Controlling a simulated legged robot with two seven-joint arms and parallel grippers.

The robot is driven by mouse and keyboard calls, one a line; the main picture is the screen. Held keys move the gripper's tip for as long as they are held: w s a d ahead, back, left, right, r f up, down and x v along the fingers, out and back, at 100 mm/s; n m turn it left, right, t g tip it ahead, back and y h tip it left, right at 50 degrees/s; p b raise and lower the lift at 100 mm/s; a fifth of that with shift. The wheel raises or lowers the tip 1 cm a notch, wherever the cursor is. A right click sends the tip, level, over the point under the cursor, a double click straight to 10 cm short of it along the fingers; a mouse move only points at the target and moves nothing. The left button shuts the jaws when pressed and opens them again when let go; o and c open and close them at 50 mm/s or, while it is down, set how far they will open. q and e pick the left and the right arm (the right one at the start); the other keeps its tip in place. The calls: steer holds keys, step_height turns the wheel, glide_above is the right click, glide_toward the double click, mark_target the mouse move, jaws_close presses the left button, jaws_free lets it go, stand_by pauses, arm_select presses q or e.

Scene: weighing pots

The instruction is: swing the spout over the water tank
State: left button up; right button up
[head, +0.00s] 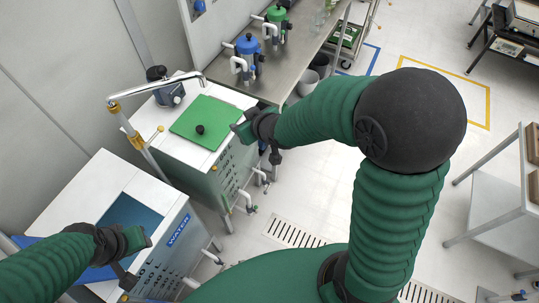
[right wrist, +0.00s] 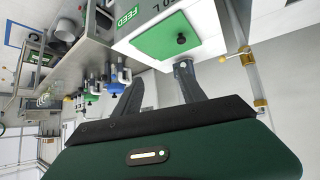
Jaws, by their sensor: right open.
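The silver spout (head: 160,88) tops a post with brass joints (head: 113,106) and reaches right across the back of the feed tank, which has a green lid (head: 187,126). The water tank (head: 178,230), labelled WATER, stands nearer at lower left with a blue opening. My right gripper (head: 255,142) is open and empty beside the feed tank's right edge. The right wrist view shows its fingers (right wrist: 158,84) apart below the green lid (right wrist: 160,38), with the brass-collared post (right wrist: 252,82) to their right. My left gripper (head: 132,258) looks open over the water tank, apart from the spout.
A steel bench (head: 305,50) behind holds a blue pot (head: 247,44) and a green pot (head: 277,16). Pipes and valves (head: 245,200) stick out from the tank fronts. A wall stands at left.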

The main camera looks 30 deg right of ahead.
arm_select(q)
steer(key=shift+d+r, duration=0.15)
steer(key=shift+d, duration=0.05)
arm_select(e)
steer(key=s+d+f+m+g+h, duration=0.1)
steer(key=s+f+g, duration=0.3)
steer(key=s, duration=0.7)
steer(key=shift+d+m, duration=0.3)
steer(key=shift+d, duration=0.5)
